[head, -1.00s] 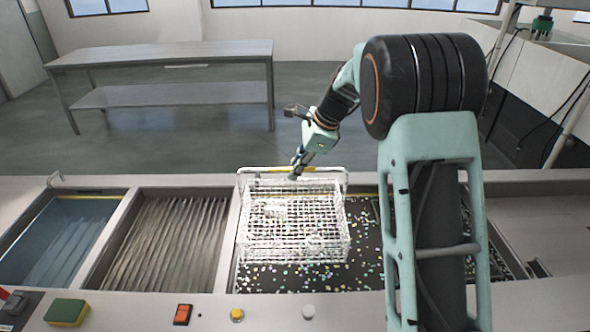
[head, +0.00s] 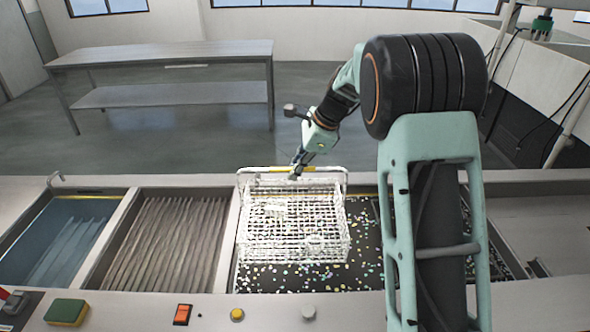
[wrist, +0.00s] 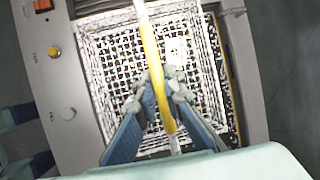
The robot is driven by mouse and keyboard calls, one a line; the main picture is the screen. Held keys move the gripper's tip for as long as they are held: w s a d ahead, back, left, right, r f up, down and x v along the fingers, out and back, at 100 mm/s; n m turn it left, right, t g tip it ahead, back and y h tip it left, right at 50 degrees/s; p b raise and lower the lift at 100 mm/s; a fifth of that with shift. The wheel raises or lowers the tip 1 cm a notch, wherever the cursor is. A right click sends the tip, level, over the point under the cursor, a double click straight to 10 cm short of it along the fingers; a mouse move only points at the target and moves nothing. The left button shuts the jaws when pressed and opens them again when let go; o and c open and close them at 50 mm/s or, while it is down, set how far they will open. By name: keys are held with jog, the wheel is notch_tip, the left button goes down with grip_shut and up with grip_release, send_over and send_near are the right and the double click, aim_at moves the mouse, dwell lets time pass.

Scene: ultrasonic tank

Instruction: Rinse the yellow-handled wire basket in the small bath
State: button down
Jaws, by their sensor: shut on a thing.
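The white wire basket (head: 295,222) is at the right-hand dark compartment of the tank, roughly level, with its yellow-banded handle (head: 262,169) upright at the back. Whether it hangs or touches the floor below, I cannot tell. My gripper (head: 296,173) is shut on the handle. In the wrist view my gripper (wrist: 166,88) has its blue fingers on both sides of the yellow handle (wrist: 151,55), with the basket (wrist: 108,62) below. A pale item seems to lie in the basket; its shape is unclear. A small bath with bluish liquid (head: 52,240) is at the far left.
A compartment with a ridged, brownish surface (head: 160,240) lies between the bath and the basket, with raised metal dividers. The front ledge carries a green-yellow sponge (head: 66,312), an orange switch (head: 182,314) and knobs. Coloured specks dot the dark compartment (head: 365,272).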

jog(key=shift+r, duration=3.65)
